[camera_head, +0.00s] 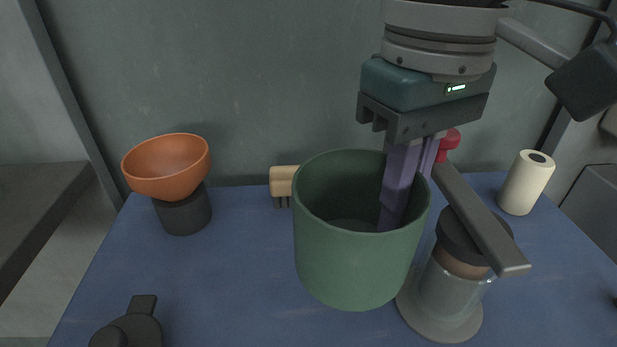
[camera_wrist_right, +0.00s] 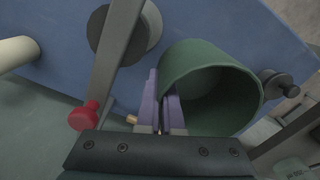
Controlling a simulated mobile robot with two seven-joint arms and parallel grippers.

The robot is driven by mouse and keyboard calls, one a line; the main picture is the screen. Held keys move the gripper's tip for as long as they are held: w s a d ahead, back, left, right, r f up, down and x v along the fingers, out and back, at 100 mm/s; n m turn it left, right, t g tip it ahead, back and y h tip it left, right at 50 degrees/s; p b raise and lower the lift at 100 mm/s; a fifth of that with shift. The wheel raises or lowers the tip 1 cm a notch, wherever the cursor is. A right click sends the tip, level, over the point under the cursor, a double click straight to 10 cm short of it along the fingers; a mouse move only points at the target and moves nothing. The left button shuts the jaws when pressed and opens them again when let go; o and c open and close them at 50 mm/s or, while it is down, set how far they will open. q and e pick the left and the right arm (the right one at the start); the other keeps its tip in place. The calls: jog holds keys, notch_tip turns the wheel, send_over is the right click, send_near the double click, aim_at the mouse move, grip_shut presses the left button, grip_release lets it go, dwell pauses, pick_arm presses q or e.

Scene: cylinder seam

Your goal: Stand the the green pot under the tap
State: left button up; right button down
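The green pot (camera_head: 358,262) is upright or nearly so in the middle of the head view, open at the top. It looks held above the blue table. My right gripper (camera_head: 408,190) comes from the upper right and pinches the pot's wall, with one purple finger inside it. In the right wrist view the closed fingers (camera_wrist_right: 162,112) are at the rim of the pot (camera_wrist_right: 215,90). The tap shows as a long grey bar (camera_head: 480,222) with a red knob (camera_head: 448,140), right of the pot. My left gripper is not in view.
A glass jar (camera_head: 455,288) with a dark lid stands on a grey disc beneath the bar, close to the pot. An orange bowl (camera_head: 168,165) sits on a dark stand at left. A cream roll (camera_head: 526,182) stands at right. A dark knobbed object (camera_head: 130,327) is front left.

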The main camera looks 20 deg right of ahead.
notch_tip(320, 180, down, 7)
jog(key=shift+f+b, duration=0.15)
jog(key=shift+b, duration=0.85)
jog(key=c, duration=1.1)
grip_release()
